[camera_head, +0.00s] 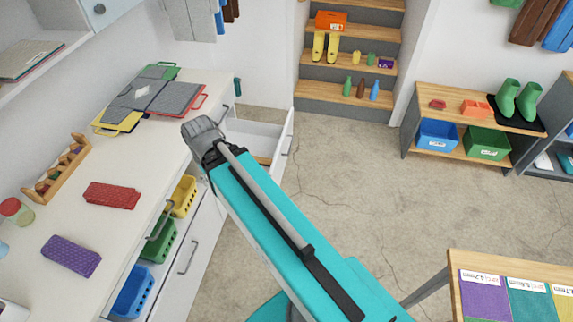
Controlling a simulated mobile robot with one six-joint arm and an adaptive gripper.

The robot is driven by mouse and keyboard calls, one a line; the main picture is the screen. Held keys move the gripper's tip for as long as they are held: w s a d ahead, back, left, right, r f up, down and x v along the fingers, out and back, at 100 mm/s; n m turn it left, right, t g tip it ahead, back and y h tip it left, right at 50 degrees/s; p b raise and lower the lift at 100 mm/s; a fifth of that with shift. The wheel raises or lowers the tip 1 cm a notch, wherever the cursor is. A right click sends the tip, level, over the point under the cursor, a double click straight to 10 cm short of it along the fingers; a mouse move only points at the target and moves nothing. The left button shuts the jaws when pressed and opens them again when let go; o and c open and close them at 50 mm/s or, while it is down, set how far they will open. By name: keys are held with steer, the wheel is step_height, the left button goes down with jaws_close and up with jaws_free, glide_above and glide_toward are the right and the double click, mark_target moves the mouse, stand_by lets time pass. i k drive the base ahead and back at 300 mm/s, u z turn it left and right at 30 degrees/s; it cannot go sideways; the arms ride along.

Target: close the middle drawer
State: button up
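A white drawer (258,128) stands pulled out from the far end of the long counter. Its front panel (287,140) faces right, and a brown item (262,160) shows inside. My teal arm covers its near part, so I cannot tell how many drawers are stacked there or whether this is the middle one. My arm reaches up from the bottom of the head view and ends visibly in a grey joint beside the counter edge. I cannot make out my gripper's fingers.
The white counter (140,170) holds folders (165,95), a red bundle (112,195) and a purple bundle (71,256). Yellow, green and blue baskets (134,291) sit below its edge. Clear concrete floor (345,160) lies right of the drawer. A table (455,290) stands lower right.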

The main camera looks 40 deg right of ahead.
mark_target(273, 141)
steer(key=z, duration=2.2)
steer(key=i, duration=0.7)
steer(key=u, duration=0.4)
